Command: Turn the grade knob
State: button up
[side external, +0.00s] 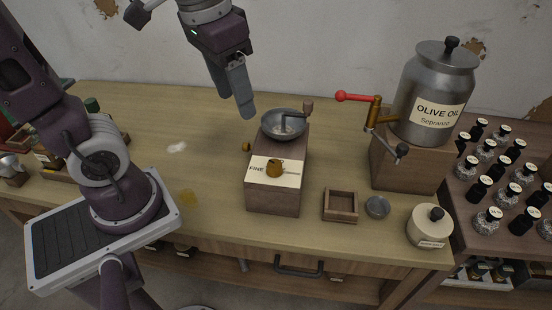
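The grade knob (275,168) is a small brass-brown knob on the front of a wooden grinder (274,197). It sits on a pale label (262,178) with FINE printed at its left; the knob hides part of the label's text. The grinder has a metal bowl (273,127) and a crank on top. My gripper (247,113) hangs above the table, behind and left of the grinder, apart from the knob. Its grey fingers overlap in this view, so I cannot see whether there is a gap between them. Nothing shows held at their tips.
An olive oil canister (440,88) stands on a wooden block at right, with a red-handled tap (355,97). A small wooden tray (340,206), metal lid (377,207) and cream jar (430,226) sit right of the grinder. The table (215,155) left of the grinder is mostly clear.

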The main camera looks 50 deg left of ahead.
jog(key=w+f+g, duration=0.4)
jog(key=w+f, duration=0.1)
jog(key=w, duration=0.2)
jog(key=g, duration=0.3)
send_near(275, 163)
jog(key=x, duration=0.8)
jog(key=shift+s+f, duration=0.2)
jog(key=shift+f, duration=0.15)
grip_shut()
